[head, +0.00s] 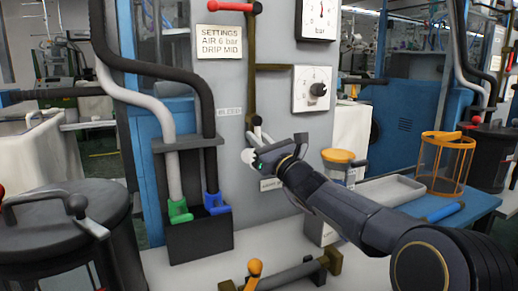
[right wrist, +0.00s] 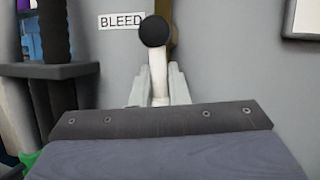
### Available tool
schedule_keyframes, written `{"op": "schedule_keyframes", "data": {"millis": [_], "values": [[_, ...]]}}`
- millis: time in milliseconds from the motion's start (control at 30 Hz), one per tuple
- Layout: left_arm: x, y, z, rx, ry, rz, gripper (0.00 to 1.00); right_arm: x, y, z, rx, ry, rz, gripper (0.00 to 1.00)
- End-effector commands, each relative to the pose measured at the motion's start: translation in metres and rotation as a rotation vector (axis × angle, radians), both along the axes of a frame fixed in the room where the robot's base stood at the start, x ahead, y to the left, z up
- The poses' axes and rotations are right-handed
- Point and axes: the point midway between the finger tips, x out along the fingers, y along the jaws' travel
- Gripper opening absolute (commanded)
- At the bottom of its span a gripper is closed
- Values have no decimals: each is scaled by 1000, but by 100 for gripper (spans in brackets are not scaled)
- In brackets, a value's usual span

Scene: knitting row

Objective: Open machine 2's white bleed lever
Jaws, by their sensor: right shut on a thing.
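The bleed lever (right wrist: 158,72) shows in the right wrist view as a white stem with a black ball on its end, beside the BLEED label (right wrist: 121,21). My right gripper (right wrist: 160,88) has a pale finger on each side of the stem and is shut on it. In the head view my right gripper (head: 258,142) is at the grey machine panel (head: 220,75), below the brass pipe (head: 251,80). The gripper hides most of the lever there. My left gripper is in neither view.
A dial with a black knob (head: 318,89) is right of the pipe. Green (head: 179,211) and blue (head: 216,203) clips hold hoses in a dark box to the left. An orange-capped jar (head: 339,160) and a grey tray (head: 392,190) stand close to my right forearm.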

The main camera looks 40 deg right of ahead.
Motion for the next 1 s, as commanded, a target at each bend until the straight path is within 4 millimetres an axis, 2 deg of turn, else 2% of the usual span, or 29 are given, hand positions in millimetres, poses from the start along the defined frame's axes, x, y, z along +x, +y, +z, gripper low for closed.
{"op": "schedule_keyframes", "data": {"millis": [33,233,800,833,1000], "values": [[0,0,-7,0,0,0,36,1,0,-8,23,4,-1,0],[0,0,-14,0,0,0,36,1,-1,-7,89,-10,-3,0],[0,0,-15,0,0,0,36,2,0,-7,120,-14,-1,0],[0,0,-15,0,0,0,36,2,0,-7,118,-14,-1,17],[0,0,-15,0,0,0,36,1,0,-5,117,-17,-1,36]]}}
